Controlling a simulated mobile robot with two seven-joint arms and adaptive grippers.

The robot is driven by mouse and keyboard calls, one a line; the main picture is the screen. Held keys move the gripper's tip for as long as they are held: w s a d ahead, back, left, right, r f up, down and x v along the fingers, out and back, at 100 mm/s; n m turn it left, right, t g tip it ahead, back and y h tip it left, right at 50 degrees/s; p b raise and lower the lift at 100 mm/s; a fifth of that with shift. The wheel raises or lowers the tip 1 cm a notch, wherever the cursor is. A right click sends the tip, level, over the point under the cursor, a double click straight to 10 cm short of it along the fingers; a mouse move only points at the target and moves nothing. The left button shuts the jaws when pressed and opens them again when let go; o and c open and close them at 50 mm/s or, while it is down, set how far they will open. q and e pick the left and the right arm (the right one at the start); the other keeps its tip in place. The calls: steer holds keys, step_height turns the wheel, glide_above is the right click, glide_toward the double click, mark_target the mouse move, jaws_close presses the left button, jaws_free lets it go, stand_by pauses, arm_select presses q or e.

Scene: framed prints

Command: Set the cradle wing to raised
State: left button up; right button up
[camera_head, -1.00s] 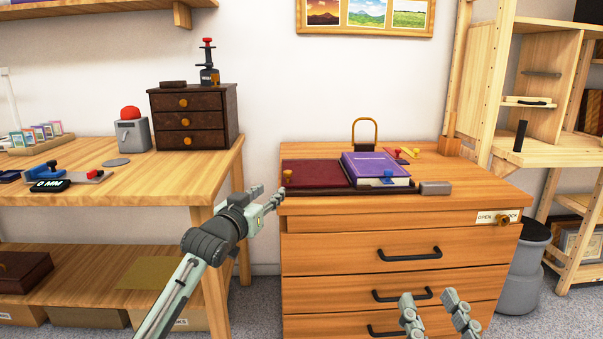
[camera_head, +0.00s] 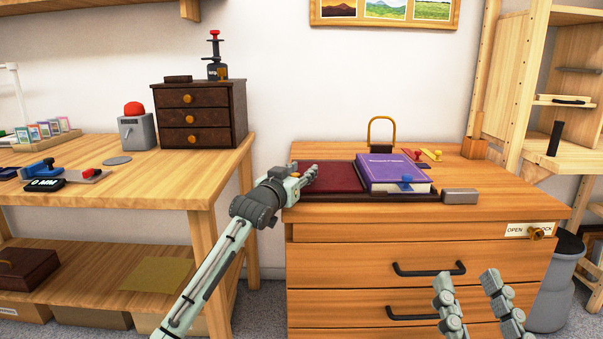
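The book cradle lies on top of the wooden drawer cabinet. Its dark red left wing (camera_head: 335,178) looks flat, level with the cabinet top. A purple book (camera_head: 392,172) lies on the right part of the cradle. My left gripper (camera_head: 311,172) is at the left edge of the wing, over the spot of its small brass knob, which it hides. Whether its fingers are closed on the knob is unclear. My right gripper (camera_head: 466,278) is open and empty, low in front of the cabinet drawers.
A brass loop (camera_head: 381,130) and red and yellow small tools (camera_head: 428,155) stand behind the book. A grey block (camera_head: 459,196) sits right of it. The left workbench (camera_head: 130,185) holds a dark drawer box (camera_head: 200,118). The cabinet's front top strip is clear.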

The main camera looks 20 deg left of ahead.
arm_select(q)
jaws_close()
stand_by(0.3)
steer(key=shift+w+r, duration=0.1)
